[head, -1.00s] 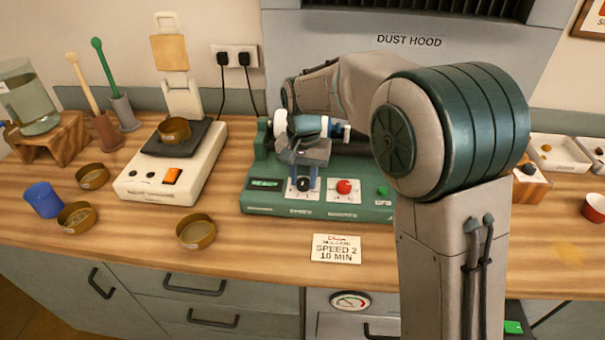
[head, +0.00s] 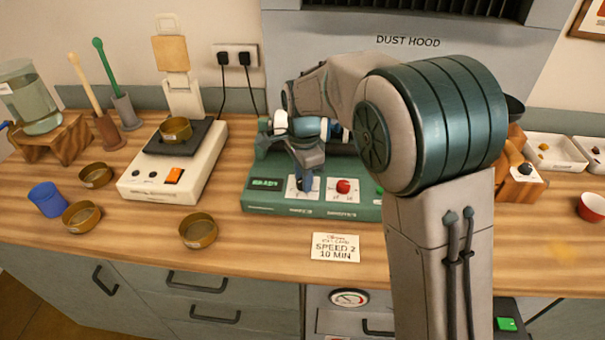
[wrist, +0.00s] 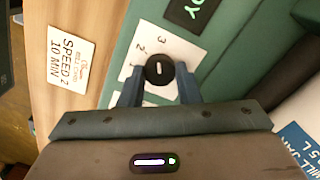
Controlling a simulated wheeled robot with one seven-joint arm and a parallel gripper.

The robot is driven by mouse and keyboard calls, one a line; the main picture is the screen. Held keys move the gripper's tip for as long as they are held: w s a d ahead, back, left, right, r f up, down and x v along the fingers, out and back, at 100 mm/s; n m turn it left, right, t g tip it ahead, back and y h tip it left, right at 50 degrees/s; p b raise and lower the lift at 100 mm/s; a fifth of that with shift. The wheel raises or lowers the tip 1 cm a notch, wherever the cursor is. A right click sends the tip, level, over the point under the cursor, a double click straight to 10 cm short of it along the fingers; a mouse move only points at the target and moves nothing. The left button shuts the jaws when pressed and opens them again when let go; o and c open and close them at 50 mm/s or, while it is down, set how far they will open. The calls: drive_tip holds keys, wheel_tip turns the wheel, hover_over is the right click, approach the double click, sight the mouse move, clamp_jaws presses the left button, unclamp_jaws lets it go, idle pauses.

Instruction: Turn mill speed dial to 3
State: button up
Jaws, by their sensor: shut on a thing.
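The green mill (head: 320,206) stands on the bench under the dust hood. Its black speed dial (wrist: 159,70) sits on a white plate (wrist: 150,50) marked with numbers, of which 3 and 2 are readable in the wrist view. In the head view the fingers largely hide the dial.
A red knob (head: 343,186) sits just right of the dial. A card (head: 335,247) reading "SPEED 2 10 MIN" lies in front of the mill.

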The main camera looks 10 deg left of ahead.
drive_tip(key=shift+m, duration=0.7)
drive_tip(key=o, duration=1)
drive_tip(key=shift+c, duration=0.2)
wheel_tip(320, 180, up, 14)
drive_tip(key=shift+f, duration=0.1)
